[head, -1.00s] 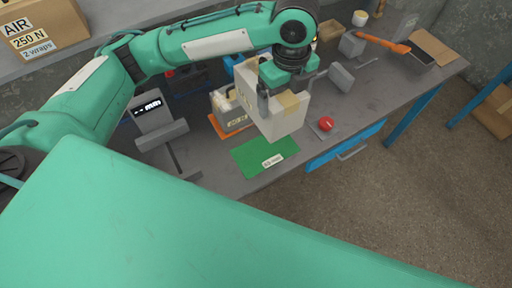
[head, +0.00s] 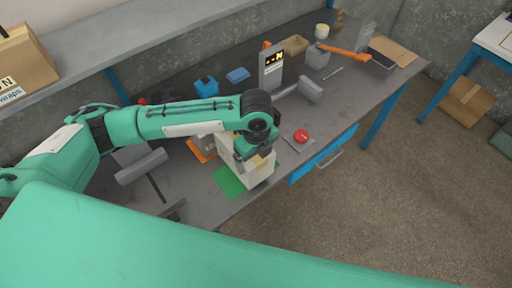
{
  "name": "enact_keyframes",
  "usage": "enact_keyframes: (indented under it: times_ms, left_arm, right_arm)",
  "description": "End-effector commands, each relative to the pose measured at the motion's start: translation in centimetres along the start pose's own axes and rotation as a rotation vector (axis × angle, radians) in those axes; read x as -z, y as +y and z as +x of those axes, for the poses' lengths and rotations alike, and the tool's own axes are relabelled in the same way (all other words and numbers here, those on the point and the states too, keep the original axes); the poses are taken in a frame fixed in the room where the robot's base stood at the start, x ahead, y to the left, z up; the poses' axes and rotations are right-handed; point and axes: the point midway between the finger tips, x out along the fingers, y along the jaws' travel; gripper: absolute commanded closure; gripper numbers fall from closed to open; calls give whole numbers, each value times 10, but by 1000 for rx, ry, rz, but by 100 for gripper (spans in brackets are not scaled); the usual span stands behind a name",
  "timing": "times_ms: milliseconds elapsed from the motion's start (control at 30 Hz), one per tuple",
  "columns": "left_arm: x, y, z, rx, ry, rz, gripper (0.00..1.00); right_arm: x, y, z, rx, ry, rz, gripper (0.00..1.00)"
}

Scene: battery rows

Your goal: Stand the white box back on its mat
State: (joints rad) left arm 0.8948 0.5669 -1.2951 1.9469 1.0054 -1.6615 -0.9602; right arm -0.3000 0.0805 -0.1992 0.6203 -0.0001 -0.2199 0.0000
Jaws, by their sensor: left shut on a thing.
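The white box (head: 262,173) is upright, or close to it, over the green mat (head: 227,183) near the front edge of the workbench. My left gripper (head: 254,156) is shut on its upper part from above, and the gripper and wrist hide the box's top. The mat shows to the left of the box and in front of it. I cannot tell whether the box's base touches the mat. My right gripper is not in view.
A second box (head: 209,144) stands on an orange mat (head: 199,153) close behind on the left. A red button (head: 301,136) sits to the right. A display unit (head: 271,67) and a blue bin (head: 206,86) stand farther back. A blue drawer (head: 325,154) is under the bench edge.

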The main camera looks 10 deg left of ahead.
Motion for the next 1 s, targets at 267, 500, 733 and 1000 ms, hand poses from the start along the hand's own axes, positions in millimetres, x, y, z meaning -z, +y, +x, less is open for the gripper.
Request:
enact_keyframes:
  times_ms: [267,500,733,1000]
  left_arm:
    - [0,0,28,-1,1,0,71]
    - [0,0,41,3,-1,1,71]
    - [0,0,43,2,0,1,71]
    - [0,0,44,-1,0,1,0]
  right_arm:
    - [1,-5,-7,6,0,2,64]
    - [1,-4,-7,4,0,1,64]
    - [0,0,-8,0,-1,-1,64]
    - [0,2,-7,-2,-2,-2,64]
